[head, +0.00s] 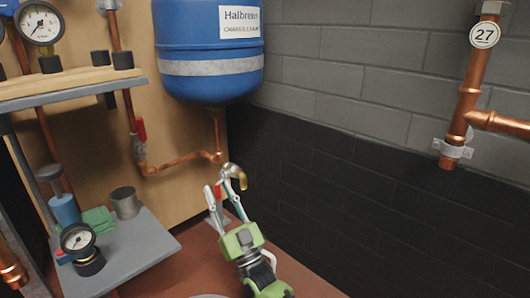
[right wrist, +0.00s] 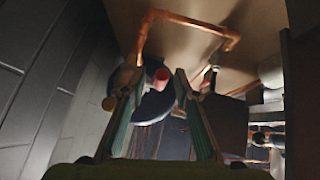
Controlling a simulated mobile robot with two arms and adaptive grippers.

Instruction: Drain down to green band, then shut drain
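A brass drain outlet (head: 235,174) curves over at the end of the copper pipe below the blue vessel. My right gripper (head: 226,190) is at this outlet, its fingers spread and apart. In the right wrist view, a red piece (right wrist: 162,76) shows between the open fingers (right wrist: 160,105); I cannot tell whether they touch it. A round pressure gauge (head: 40,24) with a white face and dark needle is at the upper left. Its green band and reading are too small to make out. My left gripper is not in view.
The blue vessel (head: 208,45) hangs above the outlet. A red-handled valve (head: 140,130) is on the pipe at left. A grey shelf (head: 142,250) holds a loose gauge (head: 78,240), a metal cup (head: 125,202) and a green cloth (head: 98,220). Pipe tagged 27 (head: 466,100) is on the right wall.

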